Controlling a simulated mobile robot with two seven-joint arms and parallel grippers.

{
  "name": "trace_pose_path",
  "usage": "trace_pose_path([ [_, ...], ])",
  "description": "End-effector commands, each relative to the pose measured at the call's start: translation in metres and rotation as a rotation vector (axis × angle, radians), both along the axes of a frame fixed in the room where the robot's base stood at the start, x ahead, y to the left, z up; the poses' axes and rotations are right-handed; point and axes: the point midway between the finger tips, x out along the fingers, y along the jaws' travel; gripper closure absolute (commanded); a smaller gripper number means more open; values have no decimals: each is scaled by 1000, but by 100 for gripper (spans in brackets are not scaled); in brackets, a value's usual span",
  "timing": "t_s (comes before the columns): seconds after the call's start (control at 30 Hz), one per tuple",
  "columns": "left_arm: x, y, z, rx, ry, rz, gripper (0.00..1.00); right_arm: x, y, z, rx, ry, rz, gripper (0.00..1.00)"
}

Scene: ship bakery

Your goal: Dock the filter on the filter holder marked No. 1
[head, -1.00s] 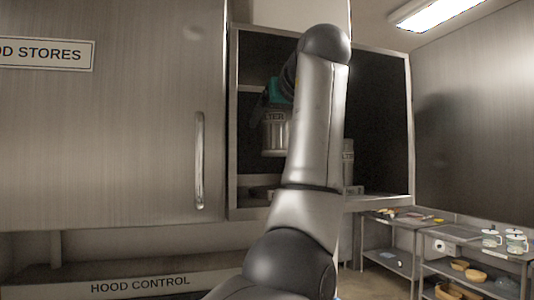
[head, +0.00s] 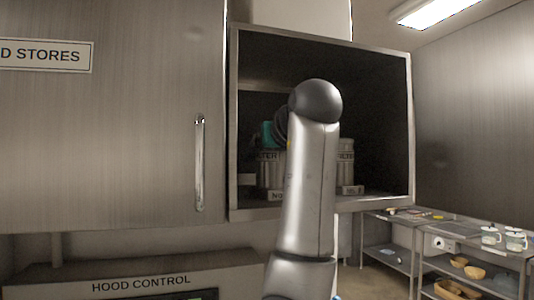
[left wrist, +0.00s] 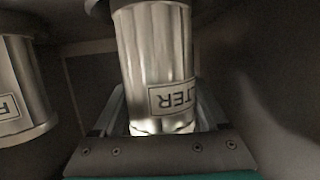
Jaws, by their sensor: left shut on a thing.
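The filter (head: 265,171) is a ribbed silver canister with a FILTER label, upright inside the open cabinet. My left gripper (left wrist: 160,118) is shut on it; in the left wrist view the filter (left wrist: 155,55) stands between the fingers. In the head view, my left gripper's teal part (head: 268,135) shows by the filter's top, and my arm hides the rest. A pale holder block (head: 277,195) with a label starting "NO" is at the filter's foot; its number is hidden. I cannot tell whether the filter is fully seated.
A second silver filter (head: 345,160) stands on a labelled block (head: 350,190) to the right; a neighbouring filter shows at the left wrist view's left edge (left wrist: 22,85). The cabinet's left door (head: 110,130) is shut.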

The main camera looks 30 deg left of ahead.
Motion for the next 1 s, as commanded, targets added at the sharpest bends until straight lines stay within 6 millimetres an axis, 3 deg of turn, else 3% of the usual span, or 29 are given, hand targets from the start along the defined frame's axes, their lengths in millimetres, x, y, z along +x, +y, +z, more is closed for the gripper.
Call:
trace_pose_path([
  [0.2,0,0,-2,1,-2,0,100,-1,0,-2,1,2,0,100],
  [0.23,0,0,-3,0,0,0,23,-1,0,-3,1,2,0,100],
  [0.43,0,0,-2,-1,0,0,0,-1,0,-2,1,2,0,100],
  [0.77,0,-1,2,-1,-1,0,0,-1,1,1,1,2,-1,100],
  [1.0,-26,-33,11,1,-5,-4,0,-1,2,-19,2,1,-1,100],
])
